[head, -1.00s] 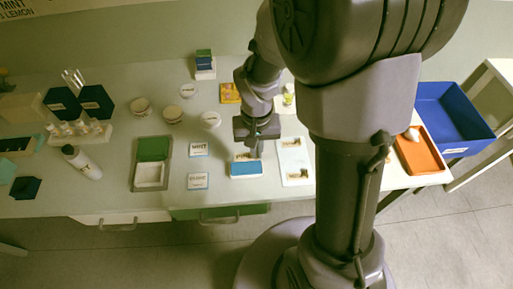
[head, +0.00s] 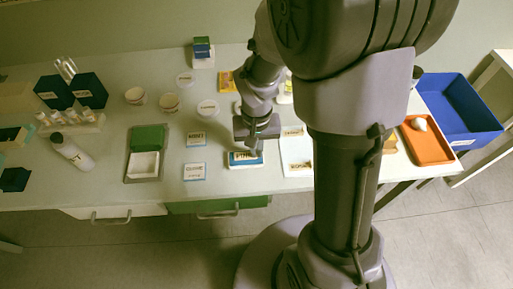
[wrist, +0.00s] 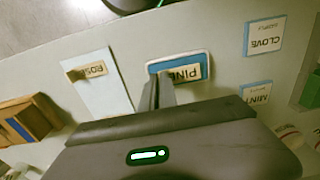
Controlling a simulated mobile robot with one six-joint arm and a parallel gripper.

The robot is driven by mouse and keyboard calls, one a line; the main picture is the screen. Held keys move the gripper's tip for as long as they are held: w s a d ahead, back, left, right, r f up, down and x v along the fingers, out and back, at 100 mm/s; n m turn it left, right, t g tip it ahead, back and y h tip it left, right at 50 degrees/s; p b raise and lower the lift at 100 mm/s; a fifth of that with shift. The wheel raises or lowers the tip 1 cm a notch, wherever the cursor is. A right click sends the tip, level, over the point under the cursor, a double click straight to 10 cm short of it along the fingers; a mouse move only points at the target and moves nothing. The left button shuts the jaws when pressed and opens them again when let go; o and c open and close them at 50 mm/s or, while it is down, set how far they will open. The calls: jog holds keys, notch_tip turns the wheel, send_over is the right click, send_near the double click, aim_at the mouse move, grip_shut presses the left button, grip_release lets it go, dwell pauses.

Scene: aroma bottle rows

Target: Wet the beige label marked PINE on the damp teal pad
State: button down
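The beige label marked PINE (wrist: 180,75) lies over the blue-teal pad (wrist: 205,69), which has a white rim, in the wrist view. In the head view the label (head: 245,156) also shows over the pad (head: 234,163) near the table's front edge. My gripper (wrist: 158,85) has its fingers close together at the label's left end and appears shut on it. In the head view my gripper (head: 255,150) points down at the pad. Whether the label's underside presses flat on the pad is hard to tell.
A pale board (head: 298,157) with beige labels, one reading ROSE (wrist: 88,71), lies beside the pad. Cards marked MINT (head: 195,139) and CLOVE (head: 194,171) lie on the other side. A green-and-white tray (head: 146,152), white bottle (head: 72,152) and orange tray (head: 428,146) stand farther off.

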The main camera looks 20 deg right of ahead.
jog(key=shift+f+b, duration=0.35)
jog(key=shift+f, duration=0.05)
dwell(1.2)
notch_tip(320, 180, up, 7)
jog(key=p, duration=0.6)
jog(key=shift+r, duration=0.15)
